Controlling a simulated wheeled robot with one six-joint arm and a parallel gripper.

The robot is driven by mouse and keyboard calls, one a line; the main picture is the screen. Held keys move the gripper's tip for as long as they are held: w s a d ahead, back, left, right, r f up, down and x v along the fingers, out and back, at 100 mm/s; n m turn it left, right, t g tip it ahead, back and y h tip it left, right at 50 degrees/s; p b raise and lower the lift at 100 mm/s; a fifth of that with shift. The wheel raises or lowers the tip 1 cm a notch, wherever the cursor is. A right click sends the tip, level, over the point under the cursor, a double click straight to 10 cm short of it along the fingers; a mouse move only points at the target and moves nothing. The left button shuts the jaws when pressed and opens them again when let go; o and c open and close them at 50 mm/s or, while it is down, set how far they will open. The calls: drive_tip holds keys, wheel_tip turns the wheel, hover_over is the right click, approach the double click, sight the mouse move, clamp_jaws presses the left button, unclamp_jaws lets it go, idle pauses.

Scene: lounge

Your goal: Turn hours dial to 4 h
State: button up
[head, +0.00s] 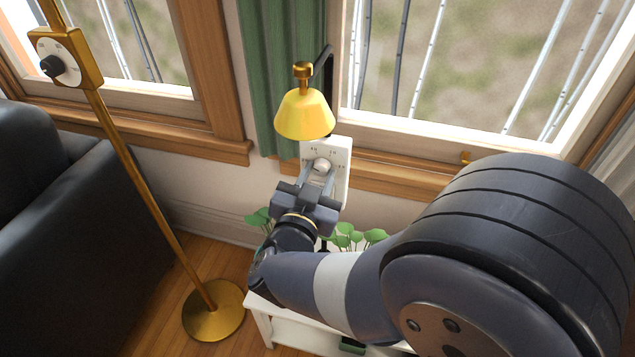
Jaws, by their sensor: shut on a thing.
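A white panel (341,158) with small dark markings stands upright near the window, below a yellow lamp shade. A pale round dial (322,166) sits on its face. My gripper (319,175) reaches up to the dial and its two fingers are shut on it, one on each side. The markings are too small to read, and I cannot tell where the dial points. The fingers and wrist hide the lower part of the panel.
A brass floor lamp pole (150,190) with another dial box (66,58) stands at the left, beside a black sofa (50,200). A yellow lamp shade (304,115) hangs just above the panel. Green plants (345,238) and a white table (290,325) lie below my arm.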

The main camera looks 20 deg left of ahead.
drive_tip(key=m+b, duration=0.2)
drive_tip(key=m, duration=0.1)
drive_tip(key=shift+f+m+b, duration=0.2)
drive_tip(key=shift+m+b, duration=0.1)
drive_tip(key=shift+r+m+b, duration=0.1)
drive_tip(key=shift+m+b, duration=1.05)
drive_tip(key=shift+m, duration=0.55)
drive_tip(key=o, duration=1)
drive_tip(key=shift+r, duration=0.1)
drive_tip(key=shift+c, duration=0.2)
drive_tip(key=shift+s, duration=0.1)
drive_tip(key=s+d+p, duration=0.1)
drive_tip(key=s+p, duration=0.1)
drive_tip(key=s, duration=0.8)
drive_tip(key=shift+s, duration=0.3)
drive_tip(key=shift+d, duration=0.1)
